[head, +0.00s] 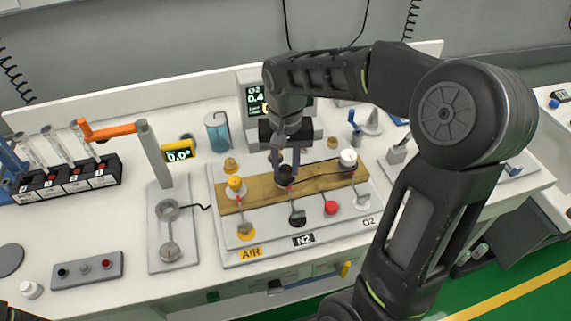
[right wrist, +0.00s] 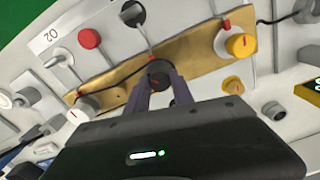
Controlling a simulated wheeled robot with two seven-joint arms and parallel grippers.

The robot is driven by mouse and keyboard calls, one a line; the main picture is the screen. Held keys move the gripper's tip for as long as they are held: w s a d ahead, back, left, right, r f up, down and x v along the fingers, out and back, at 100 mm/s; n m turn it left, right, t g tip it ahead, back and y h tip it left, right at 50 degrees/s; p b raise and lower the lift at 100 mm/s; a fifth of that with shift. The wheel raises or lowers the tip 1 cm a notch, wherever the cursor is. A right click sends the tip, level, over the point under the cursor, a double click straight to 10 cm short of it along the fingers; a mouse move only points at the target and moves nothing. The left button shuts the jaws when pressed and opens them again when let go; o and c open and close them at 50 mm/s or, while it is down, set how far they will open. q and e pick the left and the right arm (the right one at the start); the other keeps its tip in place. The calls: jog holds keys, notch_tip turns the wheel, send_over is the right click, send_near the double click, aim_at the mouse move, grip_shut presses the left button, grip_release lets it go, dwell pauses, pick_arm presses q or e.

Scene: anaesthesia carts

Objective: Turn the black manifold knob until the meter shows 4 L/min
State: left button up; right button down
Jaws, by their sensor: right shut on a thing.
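The black manifold knob (head: 286,174) sits in the middle of the brass manifold block (head: 324,181), between a yellow knob (head: 236,185) and a white knob (head: 348,158). My right gripper (head: 286,170) reaches down from above with its fingers on either side of the black knob, shut on it. In the right wrist view the black knob (right wrist: 159,74) shows between the fingertips. The meter (head: 256,99) stands behind the manifold. Its screen reads O2 and about 0.4; the rest is partly hidden by my right arm. My left gripper is not in view.
The manifold board carries AIR, N2 and O2 labels and a red knob (head: 331,207). A yellow display (head: 179,153) reads 0.0°.

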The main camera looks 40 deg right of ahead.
aim_at(286, 169)
jog(key=n, duration=0.5)
jog(key=shift+n, duration=0.3)
jog(key=n, duration=0.4)
jog(key=shift+n, duration=0.3)
jog(key=c, duration=1.1)
grip_release()
notch_tip(286, 169, up, 8)
jog(key=shift+f, duration=0.1)
